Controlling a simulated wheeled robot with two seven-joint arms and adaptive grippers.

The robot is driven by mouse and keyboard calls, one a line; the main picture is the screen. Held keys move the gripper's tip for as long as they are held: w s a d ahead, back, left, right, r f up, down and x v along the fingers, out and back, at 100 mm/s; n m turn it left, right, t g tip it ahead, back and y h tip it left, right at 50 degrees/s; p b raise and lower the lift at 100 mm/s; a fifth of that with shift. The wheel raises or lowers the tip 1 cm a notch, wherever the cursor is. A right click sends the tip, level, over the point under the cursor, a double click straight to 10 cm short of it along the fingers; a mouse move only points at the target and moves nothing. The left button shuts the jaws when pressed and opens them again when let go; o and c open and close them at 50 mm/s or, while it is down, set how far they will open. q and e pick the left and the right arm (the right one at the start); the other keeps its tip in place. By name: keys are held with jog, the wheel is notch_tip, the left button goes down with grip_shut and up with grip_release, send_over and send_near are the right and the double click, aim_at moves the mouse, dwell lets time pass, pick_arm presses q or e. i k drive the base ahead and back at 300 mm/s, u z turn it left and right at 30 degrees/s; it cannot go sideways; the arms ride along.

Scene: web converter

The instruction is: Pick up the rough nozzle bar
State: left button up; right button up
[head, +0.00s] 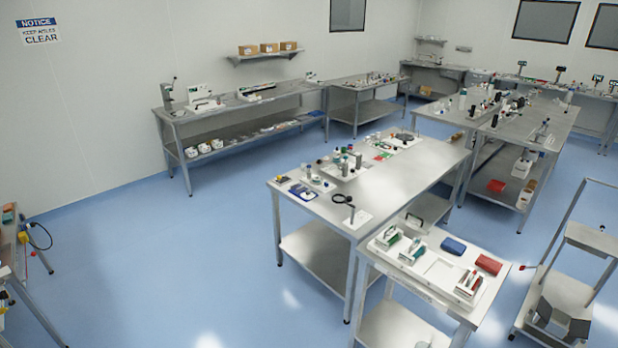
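I cannot pick out the rough nozzle bar at this distance. Small items that are too small to name crowd the steel table (400,182) in the middle.
Blue floor (170,265) lies open at the left and centre. A steel bench (240,105) stands along the back wall. A wheeled cart (568,290) stands at the right. A table edge (22,258) with a cable shows at the far left. More benches fill the back right.

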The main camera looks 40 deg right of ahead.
aim_at(424, 230)
jog(key=i, duration=1.9)
jog(key=z, duration=1.1)
